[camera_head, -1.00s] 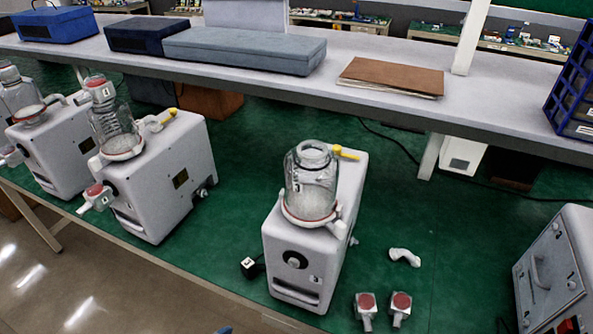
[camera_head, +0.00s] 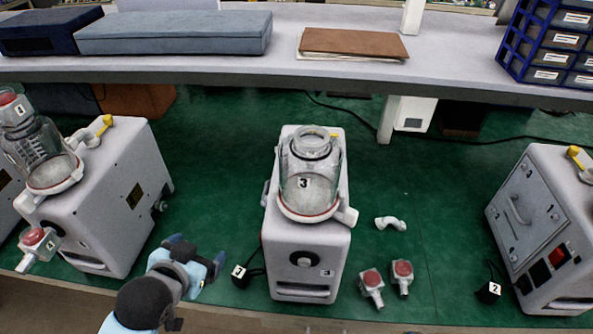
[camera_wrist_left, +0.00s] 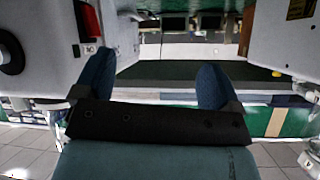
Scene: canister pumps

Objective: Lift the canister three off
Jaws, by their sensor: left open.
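Canister three (camera_head: 322,188) is a clear glass jar with a label 3. It stands upright in the red-edged ring holder on top of the white pump three (camera_head: 291,242), with no lid on it. My left gripper (camera_head: 196,251) is open and empty, low and to the left of pump three, well apart from the canister. In the left wrist view my gripper (camera_wrist_left: 157,70) shows two blue fingers spread wide, with nothing between them and white pump housings to either side. The canister is not recognisable there. My right gripper is not in view.
Pump two (camera_head: 540,230) stands on the right. Two red-topped lids (camera_head: 371,279) (camera_head: 402,268) and a white elbow (camera_head: 390,223) lie right of pump three. A grey shelf (camera_head: 230,66) runs behind.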

